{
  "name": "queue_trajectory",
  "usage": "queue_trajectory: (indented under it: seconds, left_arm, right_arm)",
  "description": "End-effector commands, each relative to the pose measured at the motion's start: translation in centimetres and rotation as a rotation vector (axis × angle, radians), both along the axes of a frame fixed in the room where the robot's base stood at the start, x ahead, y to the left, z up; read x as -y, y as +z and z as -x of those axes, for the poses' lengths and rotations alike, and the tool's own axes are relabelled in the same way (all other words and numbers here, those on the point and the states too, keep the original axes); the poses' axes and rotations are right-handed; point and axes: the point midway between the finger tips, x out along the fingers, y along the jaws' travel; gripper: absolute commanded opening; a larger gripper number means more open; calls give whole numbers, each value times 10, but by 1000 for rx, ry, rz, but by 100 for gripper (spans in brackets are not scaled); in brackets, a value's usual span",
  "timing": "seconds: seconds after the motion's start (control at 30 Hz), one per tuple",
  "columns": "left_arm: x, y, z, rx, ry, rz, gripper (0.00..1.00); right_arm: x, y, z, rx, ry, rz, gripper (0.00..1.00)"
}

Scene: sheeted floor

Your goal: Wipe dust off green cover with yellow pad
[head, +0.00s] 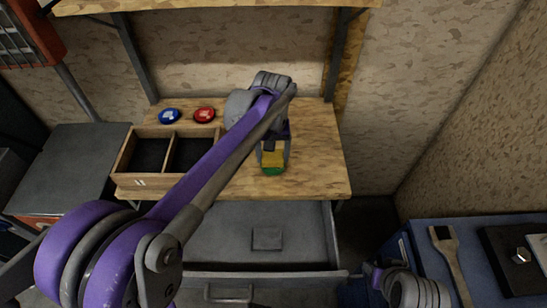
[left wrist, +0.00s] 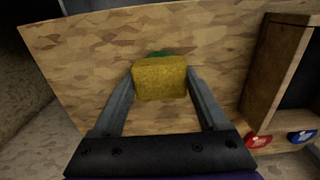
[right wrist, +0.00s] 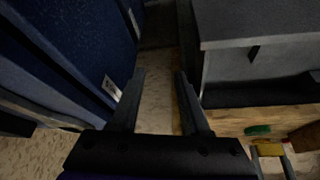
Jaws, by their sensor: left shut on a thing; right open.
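My left gripper (head: 273,152) is shut on the yellow pad (head: 273,161) over the wooden worktop. In the left wrist view the pad (left wrist: 160,79) sits between the two fingertips (left wrist: 161,74). The green cover (head: 272,171) shows just past the pad near the worktop's front edge; most of it is hidden by the pad. Its green edge also shows in the left wrist view (left wrist: 158,54) and in the right wrist view (right wrist: 257,130). I cannot tell whether pad and cover touch, and no dust can be made out. My right gripper (right wrist: 159,76) is open and empty, low at the right.
A divided wooden box (head: 139,180) stands left on the worktop (head: 318,165). A blue button (head: 170,116) and a red button (head: 204,115) lie behind it. A grey drawer (head: 240,245) is open below. A blue cabinet (head: 490,230) with a brush (head: 448,255) stands right.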

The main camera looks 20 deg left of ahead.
Motion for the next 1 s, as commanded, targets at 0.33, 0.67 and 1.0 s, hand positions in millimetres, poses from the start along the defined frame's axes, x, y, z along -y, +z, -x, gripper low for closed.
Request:
queue_trajectory:
  seconds: [0.33, 0.67, 1.0]
  left_arm:
    - [-4, 35, -5, 2, -2, 0, 24]
    - [-6, 48, -7, 0, -3, 0, 24]
    - [-6, 47, -6, 0, -3, 0, 24]
  right_arm:
    - [0, 27, -6, 12, 0, 0, 46]
    - [0, 37, -9, 16, 0, 0, 46]
    - [0, 36, -8, 16, 0, 0, 46]
